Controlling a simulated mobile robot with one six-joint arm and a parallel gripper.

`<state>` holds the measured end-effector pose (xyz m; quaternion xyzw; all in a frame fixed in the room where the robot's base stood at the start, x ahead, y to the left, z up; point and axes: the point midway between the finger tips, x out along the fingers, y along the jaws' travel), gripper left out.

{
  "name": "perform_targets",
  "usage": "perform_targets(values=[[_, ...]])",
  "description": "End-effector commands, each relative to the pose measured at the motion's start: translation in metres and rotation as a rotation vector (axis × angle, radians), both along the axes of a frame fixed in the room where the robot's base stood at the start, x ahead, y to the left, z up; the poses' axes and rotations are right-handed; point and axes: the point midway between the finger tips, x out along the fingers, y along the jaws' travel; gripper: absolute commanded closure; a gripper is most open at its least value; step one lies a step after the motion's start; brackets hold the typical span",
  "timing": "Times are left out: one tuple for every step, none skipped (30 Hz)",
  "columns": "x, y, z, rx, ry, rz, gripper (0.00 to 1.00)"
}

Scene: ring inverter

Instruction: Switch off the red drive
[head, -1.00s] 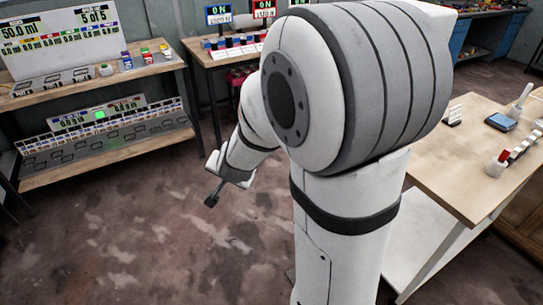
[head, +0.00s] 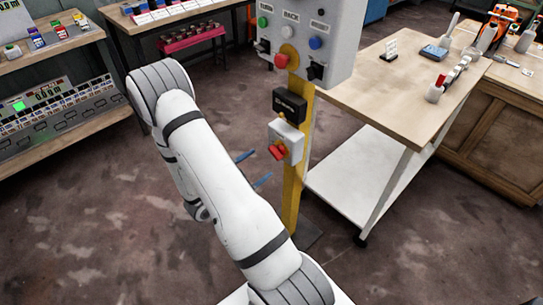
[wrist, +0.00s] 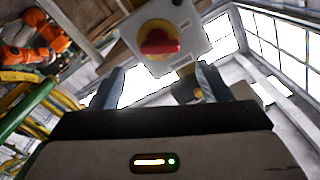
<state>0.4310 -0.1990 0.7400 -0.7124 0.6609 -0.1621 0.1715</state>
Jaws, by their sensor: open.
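A red rotary switch (head: 278,150) sits on a small light-grey box on a yellow post (head: 292,205), below a black box. The red switch also shows in the wrist view (wrist: 159,43), on a round yellow plate at the top. My gripper (head: 254,168) is open and empty, with its blue fingertips left of the switch box and apart from it. The gripper's body is hidden behind my arm. In the wrist view, my two fingers (wrist: 158,80) stand either side below the red switch. No drive marked red is seen in the current views.
A grey button box (head: 305,40) with green, red and blue buttons tops the post. A wooden table (head: 385,85) with a white lower shelf (head: 365,180) stands close on the right. Shelves (head: 60,120) stand at left. The floor between is clear.

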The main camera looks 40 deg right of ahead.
Motion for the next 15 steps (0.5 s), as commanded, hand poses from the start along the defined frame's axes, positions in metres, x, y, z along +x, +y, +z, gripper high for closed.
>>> perform_targets(values=[[0.000,-0.007,0.001,0.000,-0.001,-0.004,0.29],[0.000,-0.012,0.001,0.001,-0.001,-0.005,0.29],[0.000,-0.018,0.001,0.001,-0.001,-0.004,0.29],[0.001,-0.023,0.001,0.001,-0.001,-0.005,0.29],[0.002,-0.028,0.001,0.002,-0.002,-0.004,0.29],[0.002,-0.034,0.001,0.002,-0.002,-0.004,0.29],[0.002,-0.039,0.001,0.002,-0.002,-0.002,0.29],[0.002,-0.043,0.001,0.003,-0.002,-0.003,0.29],[0.003,-0.048,0.001,0.003,-0.002,-0.002,0.29],[0.004,-0.052,0.001,0.003,-0.002,-0.002,0.29],[0.004,-0.055,0.001,0.003,-0.002,-0.002,0.29],[0.005,-0.059,0.001,0.004,-0.001,0.000,0.29],[0.005,-0.061,0.001,0.003,-0.001,0.000,0.29],[0.005,-0.064,0.001,0.004,-0.001,0.000,0.29],[0.005,-0.066,0.001,0.003,-0.001,0.000,0.29]])
